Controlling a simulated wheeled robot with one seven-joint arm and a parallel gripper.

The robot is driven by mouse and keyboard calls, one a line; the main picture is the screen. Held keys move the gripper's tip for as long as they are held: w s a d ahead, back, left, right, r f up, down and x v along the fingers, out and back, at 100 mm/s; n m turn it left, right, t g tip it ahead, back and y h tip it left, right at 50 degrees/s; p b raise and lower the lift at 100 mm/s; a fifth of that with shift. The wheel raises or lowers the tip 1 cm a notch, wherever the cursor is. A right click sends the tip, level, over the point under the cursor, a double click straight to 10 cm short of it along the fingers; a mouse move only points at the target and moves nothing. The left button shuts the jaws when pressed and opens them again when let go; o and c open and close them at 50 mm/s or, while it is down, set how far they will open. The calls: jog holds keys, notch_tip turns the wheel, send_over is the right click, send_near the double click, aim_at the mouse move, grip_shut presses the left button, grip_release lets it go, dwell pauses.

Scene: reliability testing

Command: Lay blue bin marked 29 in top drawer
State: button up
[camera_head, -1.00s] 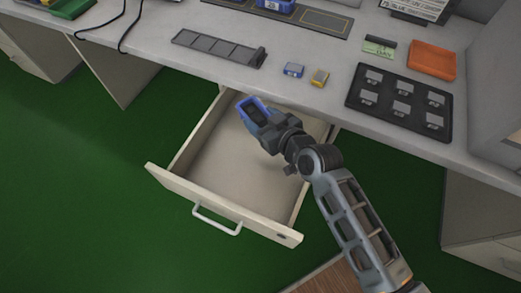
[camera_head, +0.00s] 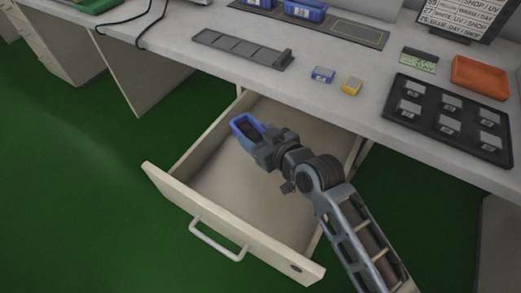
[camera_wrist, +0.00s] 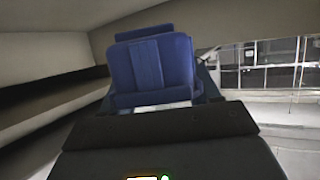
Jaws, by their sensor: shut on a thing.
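A blue bin (camera_head: 238,121) is in my gripper (camera_head: 250,132), over the open top drawer (camera_head: 214,190). The gripper is shut on the bin, and in the wrist view the blue bin (camera_wrist: 150,65) fills the space ahead of the jaws. The drawer is pulled out under the desk, and its visible floor is bare. The bin is at the drawer's rear left part; I cannot tell whether it touches the drawer floor. No number on the bin can be read.
The desk top (camera_head: 220,75) overhangs the drawer's back. On it are a small blue box (camera_head: 323,75), a yellow box (camera_head: 352,86), a grey rack (camera_head: 242,50), a black tray (camera_head: 440,141) and an orange tray (camera_head: 480,76). Another blue bin (camera_head: 305,9) stands at the back.

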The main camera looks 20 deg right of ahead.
jog(key=shift+f+b, duration=0.45)
jog(key=shift+f, duration=1.75)
jog(key=shift+f+b, duration=0.3)
jog(key=shift+f, duration=0.05)
jog(key=shift+f, duration=0.25)
jog(key=o, duration=1.2)
jog(key=shift+r, duration=0.1)
jog(key=shift+r, duration=0.3)
jog(key=shift+p+v, duration=0.8)
jog(key=shift+v, duration=3.05)
